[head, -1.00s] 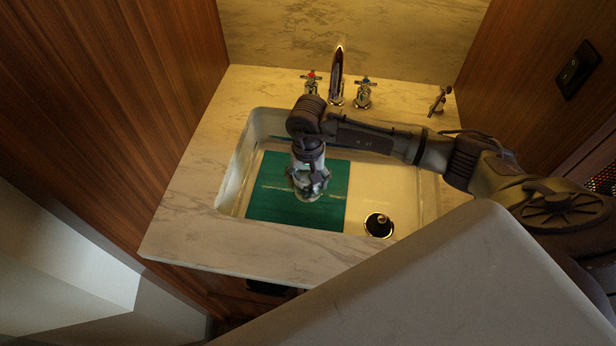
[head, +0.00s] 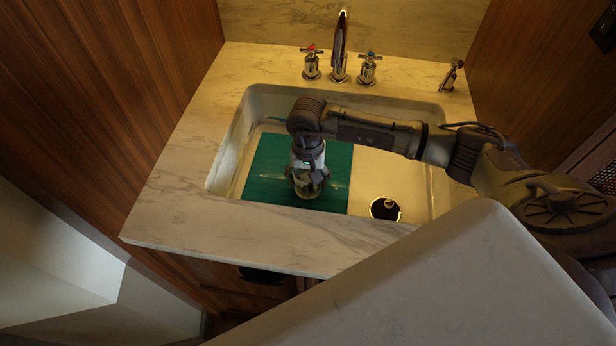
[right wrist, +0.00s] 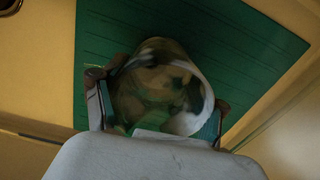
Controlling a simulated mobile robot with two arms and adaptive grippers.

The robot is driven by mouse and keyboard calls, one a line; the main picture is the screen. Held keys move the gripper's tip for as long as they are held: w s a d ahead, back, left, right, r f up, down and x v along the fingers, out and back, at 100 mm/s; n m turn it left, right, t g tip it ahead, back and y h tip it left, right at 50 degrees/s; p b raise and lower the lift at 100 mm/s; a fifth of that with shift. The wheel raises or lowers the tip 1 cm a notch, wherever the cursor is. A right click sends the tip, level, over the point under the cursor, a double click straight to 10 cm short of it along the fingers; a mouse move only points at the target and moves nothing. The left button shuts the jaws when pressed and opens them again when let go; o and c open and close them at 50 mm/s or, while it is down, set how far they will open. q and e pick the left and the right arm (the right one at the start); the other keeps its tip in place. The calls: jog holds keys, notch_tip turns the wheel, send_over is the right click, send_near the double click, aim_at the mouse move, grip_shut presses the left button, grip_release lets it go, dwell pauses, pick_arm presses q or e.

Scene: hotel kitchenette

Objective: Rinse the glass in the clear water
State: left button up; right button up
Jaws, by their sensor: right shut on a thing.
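The clear glass (head: 306,191) is in the sink basin, over the front part of the green ribbed mat (head: 270,165). My right gripper (head: 308,180) points down into the basin and is shut on the glass. In the right wrist view my right gripper (right wrist: 157,100) has one finger on each side of the glass (right wrist: 165,85), whose round, pale rim shows. The fingers partly hide the glass in the head view. I cannot tell whether it touches the mat, nor make out a water surface. My left gripper is not in view.
The sink (head: 408,172) has raised walls all round and a dark drain (head: 385,209) right of the mat. The faucet (head: 341,50) stands behind, between a red-marked tap (head: 311,63) and a blue-marked tap (head: 369,69). The marble counter's (head: 190,215) visible left and front parts are clear.

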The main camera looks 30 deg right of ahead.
jog(key=shift+w+a+f+b, duration=0.1)
jog(key=shift+w+a+b, duration=1.05)
jog(key=shift+a, duration=0.25)
jog(key=shift+w+a+b, duration=0.35)
jog(key=shift+w+a, duration=0.05)
jog(key=shift+a, duration=0.2)
jog(key=shift+s+d+r, duration=0.1)
jog(key=shift+s+d, duration=0.7)
jog(key=shift+d, duration=0.25)
jog(key=shift+s+d+r, duration=0.1)
jog(key=shift+s+d, duration=0.65)
jog(key=shift+d, duration=0.25)
notch_tip(320, 180, up, 22)
jog(key=p, duration=1)
jog(key=shift+p, duration=0.4)
